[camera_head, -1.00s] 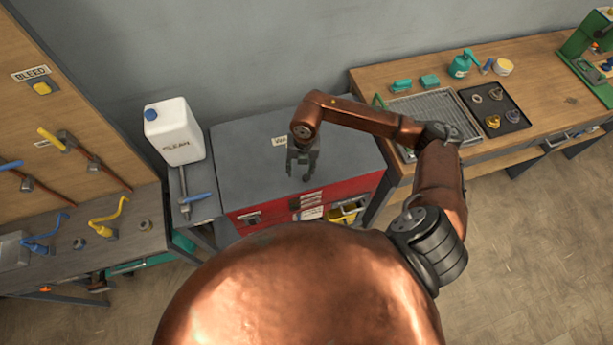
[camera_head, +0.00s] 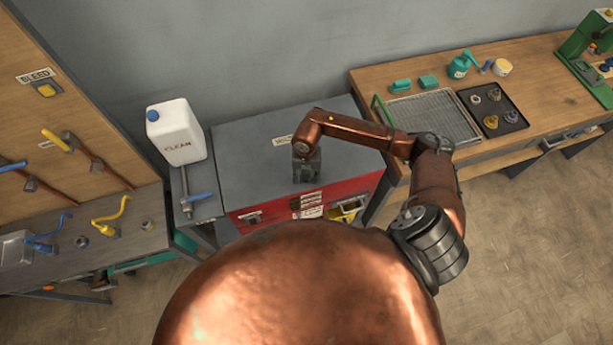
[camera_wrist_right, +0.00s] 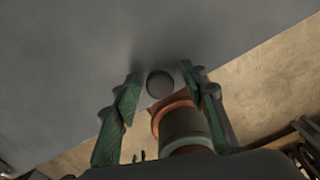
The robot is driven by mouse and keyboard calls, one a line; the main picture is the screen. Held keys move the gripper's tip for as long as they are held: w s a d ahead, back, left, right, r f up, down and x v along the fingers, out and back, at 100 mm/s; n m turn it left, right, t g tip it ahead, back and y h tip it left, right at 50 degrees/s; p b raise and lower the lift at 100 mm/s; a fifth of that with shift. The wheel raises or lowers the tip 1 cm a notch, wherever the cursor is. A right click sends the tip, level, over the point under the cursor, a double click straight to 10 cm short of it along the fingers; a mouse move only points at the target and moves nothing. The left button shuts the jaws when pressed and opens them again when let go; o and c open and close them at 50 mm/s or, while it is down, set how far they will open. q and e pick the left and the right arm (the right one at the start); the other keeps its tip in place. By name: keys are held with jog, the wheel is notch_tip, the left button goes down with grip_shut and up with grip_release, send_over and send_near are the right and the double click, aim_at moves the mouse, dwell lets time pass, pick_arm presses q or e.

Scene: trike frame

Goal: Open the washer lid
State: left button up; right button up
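The washer is a red cabinet (camera_head: 278,212) with a flat grey lid (camera_head: 245,165) lying closed on top. White labels and a metal handle show on its red front. My right gripper (camera_head: 306,172) is over the front part of the lid, near its front edge; I cannot tell whether it touches. In the right wrist view my right gripper (camera_wrist_right: 162,100) has its two fingers apart, with nothing held between them. A dark round shape and a copper-and-grey cylinder show beyond the fingers; I cannot tell what they are. My left gripper is not in view.
A white CLEAN jug (camera_head: 176,135) stands left of the washer, beside a blue-handled tool (camera_head: 196,198). A wooden bench (camera_head: 535,75) on the right holds a wire rack (camera_head: 435,115) and a black tray (camera_head: 493,110). Open floor lies at the lower right.

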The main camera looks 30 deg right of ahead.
jog(key=shift+c, duration=0.6)
grip_shut()
jog(key=shift+r, duration=0.1)
